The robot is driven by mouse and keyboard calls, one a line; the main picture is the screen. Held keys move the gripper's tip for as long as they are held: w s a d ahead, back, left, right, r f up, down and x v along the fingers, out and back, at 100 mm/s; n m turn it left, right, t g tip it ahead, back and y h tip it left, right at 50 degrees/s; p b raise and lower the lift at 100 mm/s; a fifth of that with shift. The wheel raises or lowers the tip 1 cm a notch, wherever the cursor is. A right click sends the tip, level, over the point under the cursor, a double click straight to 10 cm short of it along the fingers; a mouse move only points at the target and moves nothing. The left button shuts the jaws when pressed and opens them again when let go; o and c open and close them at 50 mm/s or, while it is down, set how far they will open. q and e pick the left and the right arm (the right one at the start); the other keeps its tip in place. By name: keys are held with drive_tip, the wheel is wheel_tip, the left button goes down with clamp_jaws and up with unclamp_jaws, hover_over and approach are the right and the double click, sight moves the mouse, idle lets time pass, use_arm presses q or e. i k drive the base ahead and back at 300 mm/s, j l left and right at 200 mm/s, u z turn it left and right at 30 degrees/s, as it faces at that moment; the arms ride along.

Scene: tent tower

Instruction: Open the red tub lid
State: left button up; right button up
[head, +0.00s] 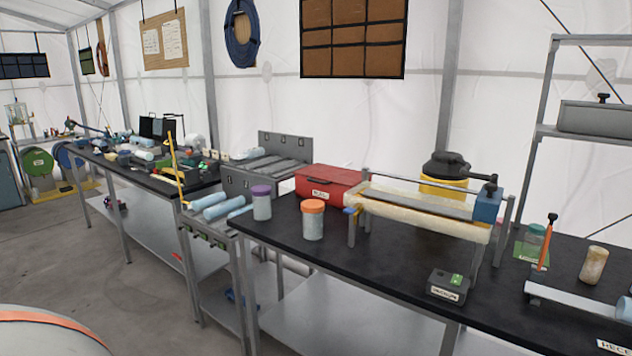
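The red tub (318,192) stands on the black-topped bench, at the back left end of it. Its red lid (338,175) appears closed. A small white label is on the tub's front, too small to read. The tub's right end is close to a long cream-coloured roller on a frame, which partly overlaps it in the view. Neither of my grippers is in view.
A purple-lidded jar (261,206) and an orange-lidded jar (312,222) stand in front of the tub. The roller frame (425,207) and a yellow-and-black canister (444,174) are right of it. A small dark box (447,287) sits near the bench's front edge.

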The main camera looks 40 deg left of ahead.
sight(344, 176)
drive_tip(key=i+j, duration=0.1)
drive_tip(key=j, duration=0.35)
drive_tip(key=i+j, duration=0.1)
drive_tip(key=j, duration=0.3)
drive_tip(key=i+j, duration=0.1)
drive_tip(key=j, duration=0.35)
